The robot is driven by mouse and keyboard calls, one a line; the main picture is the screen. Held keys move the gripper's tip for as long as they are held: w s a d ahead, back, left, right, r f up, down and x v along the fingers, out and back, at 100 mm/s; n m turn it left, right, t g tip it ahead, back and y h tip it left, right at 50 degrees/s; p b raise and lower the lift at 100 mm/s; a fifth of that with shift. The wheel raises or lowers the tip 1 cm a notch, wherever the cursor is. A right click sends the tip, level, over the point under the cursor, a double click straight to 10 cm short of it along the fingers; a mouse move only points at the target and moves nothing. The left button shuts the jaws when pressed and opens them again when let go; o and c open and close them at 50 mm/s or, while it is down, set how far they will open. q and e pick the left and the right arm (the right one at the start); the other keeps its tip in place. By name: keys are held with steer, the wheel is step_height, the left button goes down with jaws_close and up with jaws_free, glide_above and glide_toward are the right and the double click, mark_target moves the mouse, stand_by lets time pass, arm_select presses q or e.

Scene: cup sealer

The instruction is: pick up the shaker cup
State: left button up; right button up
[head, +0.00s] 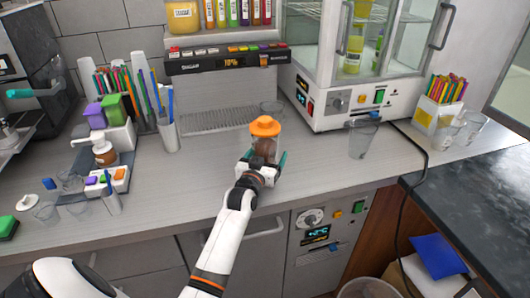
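The shaker cup (265,148) stands upright on the grey counter near the middle of the head view. It has an orange lid (265,126) and a clear body with brown contents. My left gripper (264,160) is at the cup's near side, with one teal finger on each side of its body. The fingers are spread wide and do not look closed on the cup. The gripper hides the cup's lower part. My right gripper is not in view.
A clear cup (271,108) stands just behind the shaker cup, near a drip grate (220,119). A glass-doored cabinet (350,60) is at the back right, with another clear cup (363,133) before it. A straw holder (169,134) stands left. The counter left of my gripper is clear.

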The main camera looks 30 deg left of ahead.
arm_select(q)
steer(key=shift+w, duration=0.2)
steer(key=shift+s, duration=0.1)
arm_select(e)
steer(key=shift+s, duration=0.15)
arm_select(q)
steer(key=shift+c, duration=1.4)
steer(key=c, duration=1.2)
steer(key=shift+o, duration=0.2)
steer(key=shift+r, duration=0.15)
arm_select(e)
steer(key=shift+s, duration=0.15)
arm_select(q)
steer(key=shift+r, duration=0.1)
step_height(320, 180, up, 10)
steer(key=shift+f+b, duration=0.1)
steer(key=shift+b, duration=0.35)
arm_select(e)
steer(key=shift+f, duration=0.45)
